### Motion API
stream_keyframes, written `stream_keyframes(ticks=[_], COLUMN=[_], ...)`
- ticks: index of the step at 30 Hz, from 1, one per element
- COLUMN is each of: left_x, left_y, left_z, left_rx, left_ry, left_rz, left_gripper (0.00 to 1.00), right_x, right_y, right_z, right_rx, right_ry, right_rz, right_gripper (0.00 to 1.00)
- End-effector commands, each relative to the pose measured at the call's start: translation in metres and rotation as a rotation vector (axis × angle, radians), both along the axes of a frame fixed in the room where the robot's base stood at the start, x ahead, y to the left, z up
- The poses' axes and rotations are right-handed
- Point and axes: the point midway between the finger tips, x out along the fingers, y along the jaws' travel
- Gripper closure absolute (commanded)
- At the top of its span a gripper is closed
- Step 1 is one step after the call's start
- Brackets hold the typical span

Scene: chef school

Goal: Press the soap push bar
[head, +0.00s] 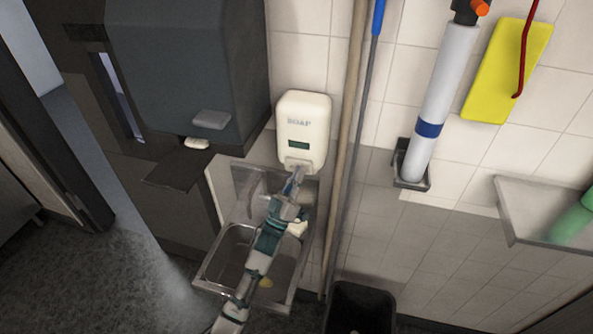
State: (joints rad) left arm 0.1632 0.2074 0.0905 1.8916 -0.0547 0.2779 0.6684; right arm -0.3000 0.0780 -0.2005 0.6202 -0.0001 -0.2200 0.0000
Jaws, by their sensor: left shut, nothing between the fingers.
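The white soap dispenser (303,128) hangs on the tiled wall above a small steel sink. It has "SOAP" lettering and a dark green window on its front. Its push bar (290,162) is at the lower front edge and is partly hidden by my gripper. My left gripper (297,174) is shut and empty, with its tips at the bottom of the dispenser, at or just under the bar. I cannot tell whether the tips touch the bar. My right gripper is not in view.
The steel sink (211,271) lies below my left arm. A dark grey dispenser cabinet (188,65) stands close on the left. A wooden pole (346,150) and a blue-topped pole (363,130) lean just right of the soap dispenser. A black bin (360,308) is below.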

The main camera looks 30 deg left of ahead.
Motion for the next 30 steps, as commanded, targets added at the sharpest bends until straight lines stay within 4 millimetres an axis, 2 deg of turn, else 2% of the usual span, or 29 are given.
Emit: stream_keyframes(ticks=[17, 30], left_x=[0.002, -0.021], left_y=[0.001, 0.006], left_z=[0.0, -0.002], left_rx=[0.0, 0.001], left_ry=[0.001, 0.001], left_rz=[0.0, 0.0], left_gripper=[1.0, 1.0], right_x=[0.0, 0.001], right_y=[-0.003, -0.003], right_z=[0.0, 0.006], right_rx=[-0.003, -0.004], right_ry=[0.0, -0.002], right_rz=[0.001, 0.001], right_gripper=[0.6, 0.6])
